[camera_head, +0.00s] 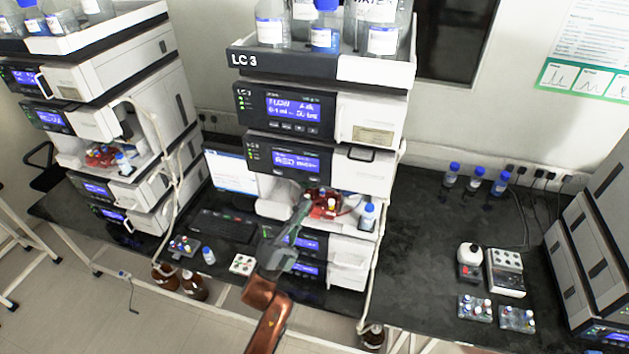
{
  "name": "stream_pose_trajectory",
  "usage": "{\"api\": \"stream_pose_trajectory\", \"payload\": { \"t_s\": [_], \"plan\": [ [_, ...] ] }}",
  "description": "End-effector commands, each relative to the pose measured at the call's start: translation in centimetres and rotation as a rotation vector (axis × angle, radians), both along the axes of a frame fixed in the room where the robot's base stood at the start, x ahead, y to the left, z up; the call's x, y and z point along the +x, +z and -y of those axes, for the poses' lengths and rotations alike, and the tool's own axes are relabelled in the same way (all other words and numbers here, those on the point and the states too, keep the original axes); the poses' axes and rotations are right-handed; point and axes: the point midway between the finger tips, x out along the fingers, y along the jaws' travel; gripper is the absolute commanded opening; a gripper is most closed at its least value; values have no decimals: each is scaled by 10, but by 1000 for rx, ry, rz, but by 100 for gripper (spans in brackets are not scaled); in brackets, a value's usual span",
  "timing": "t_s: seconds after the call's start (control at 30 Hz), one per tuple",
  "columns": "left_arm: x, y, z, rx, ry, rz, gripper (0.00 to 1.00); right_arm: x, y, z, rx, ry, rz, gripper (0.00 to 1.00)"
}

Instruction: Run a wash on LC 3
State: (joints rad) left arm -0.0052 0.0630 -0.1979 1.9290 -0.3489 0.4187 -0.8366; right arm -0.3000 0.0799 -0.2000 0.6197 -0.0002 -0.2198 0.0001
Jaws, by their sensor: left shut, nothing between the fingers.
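The LC 3 stack (290,63) stands in the middle of the head view, with its name on the dark front of the top tray. Its upper module has a lit blue screen (291,107) with a flow reading and small buttons below. A second module below has another lit screen (297,162). My left gripper (303,207) is shut and empty, in front of the open bay with red parts (325,204). I cannot tell whether it touches anything. My copper-coloured arm hides part of the lower modules. My right gripper is not in view.
Another stack (95,75) stands at the left, and one more is partly seen at the right edge. A monitor (231,171) and keyboard (224,226) sit between stacks. Vial trays (475,308), a white device (506,272) and blue-capped bottles (476,180) stand on the right bench.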

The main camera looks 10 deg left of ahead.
Motion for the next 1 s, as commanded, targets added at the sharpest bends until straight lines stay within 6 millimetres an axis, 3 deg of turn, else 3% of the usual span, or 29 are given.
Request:
{"api": "stream_pose_trajectory", "payload": {
  "t_s": [0.4, 1.0],
  "plan": [
    [52, -1, 2, 1, 1, 0, 0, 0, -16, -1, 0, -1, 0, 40],
    [61, 0, 2, 0, 1, -1, 0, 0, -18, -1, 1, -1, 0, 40]
  ]
}}
